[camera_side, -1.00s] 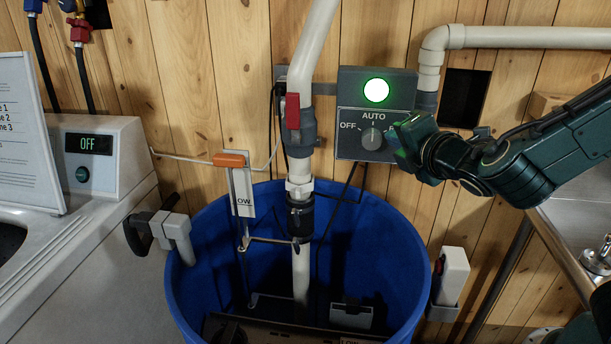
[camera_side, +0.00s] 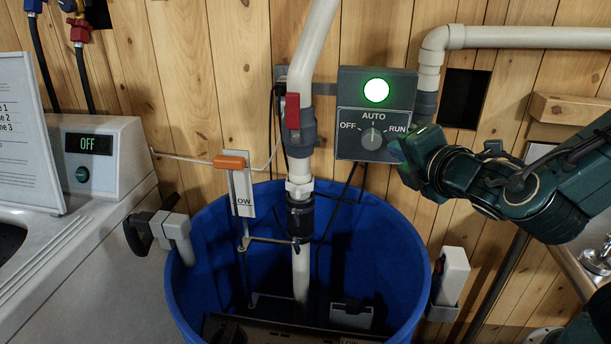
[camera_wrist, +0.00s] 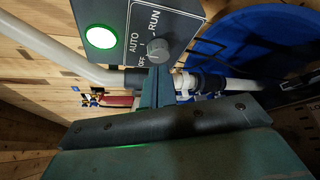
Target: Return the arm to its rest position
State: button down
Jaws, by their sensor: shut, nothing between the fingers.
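My gripper (camera_side: 402,160) is at the right end of the control box in the side view, just below and right of the RUN label. It is shut and empty. In the wrist view its closed fingers (camera_wrist: 155,88) point toward the knob, apart from it as far as I can tell. The control box (camera_side: 348,100) is grey and fixed to the plank wall, with a lit green lamp (camera_side: 376,90). Its knob (camera_side: 372,139) points up to AUTO in the side view. The knob also shows in the wrist view (camera_wrist: 158,49). My arm reaches in from the right.
A blue barrel (camera_side: 390,240) stands below the box, with a white pipe (camera_side: 312,40) rising from it. A red-handled valve (camera_side: 293,111) and an orange float (camera_side: 230,161) are left of the box. A wooden block (camera_side: 570,109) is on the wall above my arm.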

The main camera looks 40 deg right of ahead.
jog(key=s+d+f+m+g, duration=0.3)
jog(key=s+d+m+g, duration=0.3)
jog(key=m, duration=0.5)
jog(key=s+r+m+g+y, duration=0.2)
jog(key=s+m+y, duration=0.3)
jog(key=s, duration=0.8)
jog(key=m, duration=0.3)
jog(key=shift+a+g, duration=0.3)
jog(key=shift+a, duration=0.1)
